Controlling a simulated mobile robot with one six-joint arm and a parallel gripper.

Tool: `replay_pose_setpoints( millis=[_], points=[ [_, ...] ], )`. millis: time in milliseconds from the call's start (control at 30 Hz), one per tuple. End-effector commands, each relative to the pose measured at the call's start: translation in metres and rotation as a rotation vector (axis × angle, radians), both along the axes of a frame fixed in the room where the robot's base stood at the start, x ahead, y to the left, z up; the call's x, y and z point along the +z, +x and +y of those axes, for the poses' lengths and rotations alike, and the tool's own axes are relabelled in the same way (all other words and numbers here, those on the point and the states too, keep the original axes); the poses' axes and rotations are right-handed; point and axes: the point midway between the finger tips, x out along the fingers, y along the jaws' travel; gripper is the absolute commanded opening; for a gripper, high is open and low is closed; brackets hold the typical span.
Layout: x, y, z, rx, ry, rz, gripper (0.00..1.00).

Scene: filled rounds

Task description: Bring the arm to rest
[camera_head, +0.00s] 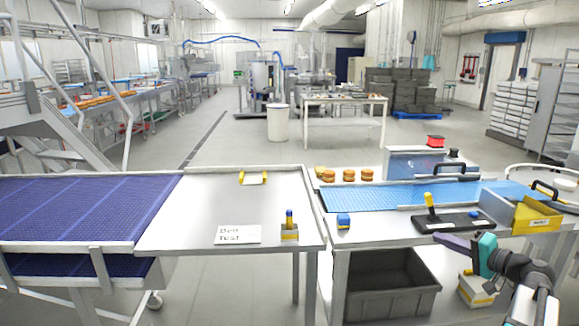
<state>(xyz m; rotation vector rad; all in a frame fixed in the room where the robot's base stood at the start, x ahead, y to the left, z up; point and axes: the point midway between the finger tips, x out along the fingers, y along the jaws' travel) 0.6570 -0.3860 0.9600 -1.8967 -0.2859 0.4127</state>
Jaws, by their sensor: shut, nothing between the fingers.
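My arm (528,276) reaches in from the lower right, dark grey with a teal section near the wrist. My gripper (447,239) points left, in front of the right-hand steel bench (385,229) and near its front edge. The gripper is shut and looks empty.
A grey crate (390,288) sits below. A left steel table (200,205) adjoins a purple belt (70,205).

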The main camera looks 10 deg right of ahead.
Motion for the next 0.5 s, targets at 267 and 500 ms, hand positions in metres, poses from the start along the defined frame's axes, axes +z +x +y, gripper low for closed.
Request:
replay_pose_setpoints(
  millis=[267,500],
  points=[
    [-0.087,0.041,0.102,0.150,0.048,0.121,0.00],
    [-0.168,0.050,0.191,0.273,0.054,0.255,0.00]
  ],
)
